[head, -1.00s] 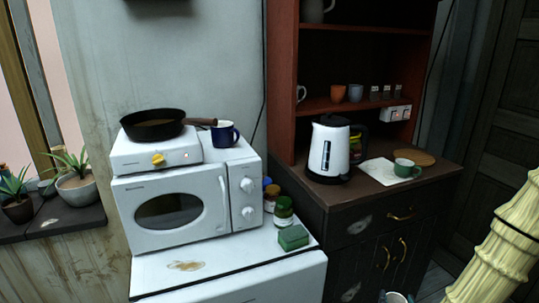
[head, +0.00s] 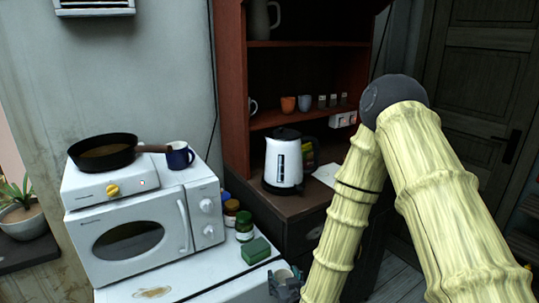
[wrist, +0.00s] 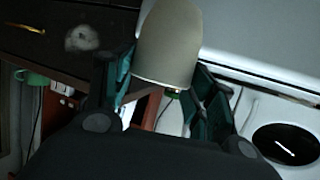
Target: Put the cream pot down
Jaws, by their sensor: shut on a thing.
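The cream pot (wrist: 168,45) is between my gripper's teal fingers in the wrist view, its rim edge toward the camera. My gripper (wrist: 163,88) is shut on it. In the head view the pot (head: 284,272) is small, low in the picture, with my gripper (head: 286,288) around it. It appears beside the right front edge of the white top that bears the microwave. I cannot tell how high it is above any surface. Part of the pot is hidden by the fingers and the picture edge.
On the white top (head: 195,282) stand a microwave (head: 135,235), several small jars (head: 243,224) and a green sponge (head: 255,251). A kettle (head: 284,160) stands on the dark cabinet to the right. The white top's front strip is mostly clear.

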